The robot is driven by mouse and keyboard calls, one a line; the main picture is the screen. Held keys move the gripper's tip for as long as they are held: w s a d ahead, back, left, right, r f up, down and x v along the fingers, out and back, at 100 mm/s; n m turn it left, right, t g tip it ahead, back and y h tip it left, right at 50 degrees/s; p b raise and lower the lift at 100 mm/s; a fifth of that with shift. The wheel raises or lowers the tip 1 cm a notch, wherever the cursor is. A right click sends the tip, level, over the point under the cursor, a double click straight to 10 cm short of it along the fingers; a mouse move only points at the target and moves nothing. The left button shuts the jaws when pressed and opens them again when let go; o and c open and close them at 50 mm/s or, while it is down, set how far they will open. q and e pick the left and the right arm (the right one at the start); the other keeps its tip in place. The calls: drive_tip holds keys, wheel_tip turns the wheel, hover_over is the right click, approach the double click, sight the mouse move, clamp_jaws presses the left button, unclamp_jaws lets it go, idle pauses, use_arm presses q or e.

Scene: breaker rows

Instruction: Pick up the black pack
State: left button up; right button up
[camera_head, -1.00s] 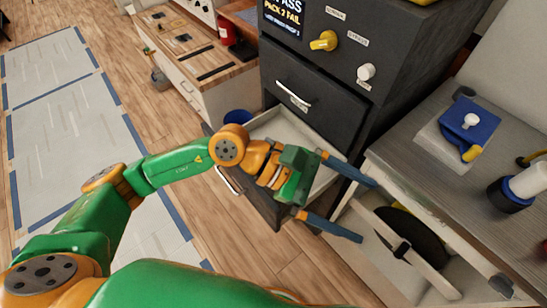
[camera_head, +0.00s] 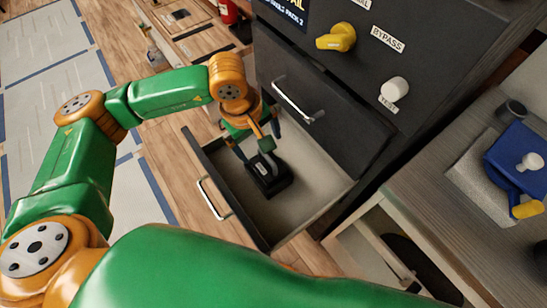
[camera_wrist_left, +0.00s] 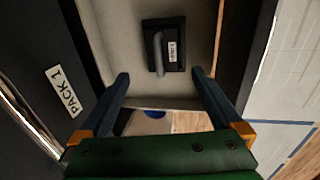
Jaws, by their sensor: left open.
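The black pack (camera_head: 268,178) lies in an open drawer (camera_head: 310,190) of the dark cabinet. It has a grey handle on top and a small white label. In the left wrist view the black pack (camera_wrist_left: 166,46) lies on the pale drawer floor, beyond and between my fingertips. My left gripper (camera_head: 256,146) is over the drawer, pointing down above the pack. In the left wrist view my left gripper (camera_wrist_left: 160,82) is open, with its two blue fingers apart and nothing between them. My right gripper is not in view.
A closed drawer with a bar handle (camera_head: 296,102) is above the open one. A yellow knob (camera_head: 336,38) and a white knob (camera_head: 394,89) stick out of the cabinet. A worktop with a blue device (camera_head: 520,160) is at right. A "PACK 1" label (camera_wrist_left: 62,91) shows close by.

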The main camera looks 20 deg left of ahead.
use_arm(q)
drive_tip(key=b, duration=0.5)
hover_over(267, 165)
drive_tip(key=s, duration=0.2)
drive_tip(key=f, duration=0.5)
drive_tip(key=shift+a+f, duration=0.25)
drive_tip(key=shift+a, duration=0.15)
drive_tip(key=f, duration=0.2)
drive_tip(key=w+f, duration=0.1)
drive_tip(key=f, duration=0.1)
drive_tip(key=f+p, duration=0.1)
drive_tip(key=f, duration=0.1)
drive_tip(key=shift+w+d+f, duration=0.3)
drive_tip(key=shift+w+d, duration=0.05)
drive_tip(key=shift+w, duration=0.05)
clamp_jaws()
drive_tip(key=shift+w+r, duration=0.1)
